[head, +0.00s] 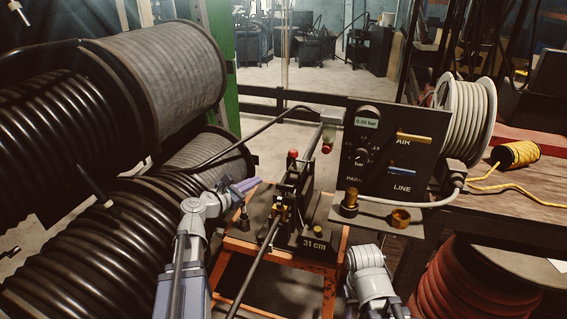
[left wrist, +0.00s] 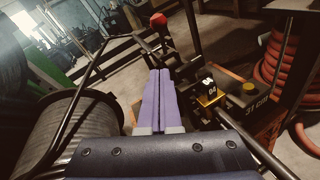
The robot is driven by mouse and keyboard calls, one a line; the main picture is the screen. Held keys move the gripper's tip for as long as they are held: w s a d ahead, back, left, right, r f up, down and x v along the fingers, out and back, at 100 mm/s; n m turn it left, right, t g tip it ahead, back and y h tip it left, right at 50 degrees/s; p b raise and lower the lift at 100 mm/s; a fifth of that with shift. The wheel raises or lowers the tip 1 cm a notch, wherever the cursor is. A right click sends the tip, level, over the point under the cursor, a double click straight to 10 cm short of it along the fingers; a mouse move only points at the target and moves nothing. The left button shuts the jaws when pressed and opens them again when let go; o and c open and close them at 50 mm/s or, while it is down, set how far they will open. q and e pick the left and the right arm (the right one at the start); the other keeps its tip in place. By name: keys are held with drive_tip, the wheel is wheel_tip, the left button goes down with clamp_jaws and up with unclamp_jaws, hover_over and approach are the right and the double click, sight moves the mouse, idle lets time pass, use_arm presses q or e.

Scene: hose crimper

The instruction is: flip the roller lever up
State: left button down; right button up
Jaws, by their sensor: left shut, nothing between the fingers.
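The crimping machine (head: 292,215) stands on an orange-framed stand, with a "31 cm" label on its front block. A lever with a red knob (head: 293,154) rises from it, and a red knob also shows in the left wrist view (left wrist: 158,20). A second red-tipped part (head: 326,148) is at the back; I cannot tell which one is the roller lever. My left gripper (head: 254,182) is shut and empty, left of the machine and apart from the red knob. Its purple fingers (left wrist: 157,100) point toward the machine. My right arm's end (head: 367,262) is at the front right; its fingers are not clear.
A black gauge panel (head: 385,150) reading 0.00 bar stands right of the machine. Large hose reels (head: 165,85) fill the left side. A thin rod (head: 255,270) runs forward from the machine. A wooden bench (head: 520,185) with yellow cord is at the right.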

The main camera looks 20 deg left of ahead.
use_arm(q)
drive_tip(key=d+r+x, duration=0.1)
drive_tip(key=r+x, duration=0.1)
drive_tip(key=x, duration=1.1)
drive_tip(key=shift+r+p, duration=0.3)
drive_tip(key=shift+r, duration=0.05)
drive_tip(key=w+r+n+g+y+p, duration=0.1)
drive_tip(key=w+r+g+p, duration=0.5)
drive_tip(key=p, duration=1.3)
drive_tip(key=shift+w+r+n+g+p, duration=0.35)
drive_tip(key=shift+w+r, duration=0.85)
drive_tip(key=shift+w, duration=0.75)
drive_tip(key=shift+w+d, duration=0.1)
drive_tip(key=shift+d, duration=0.1)
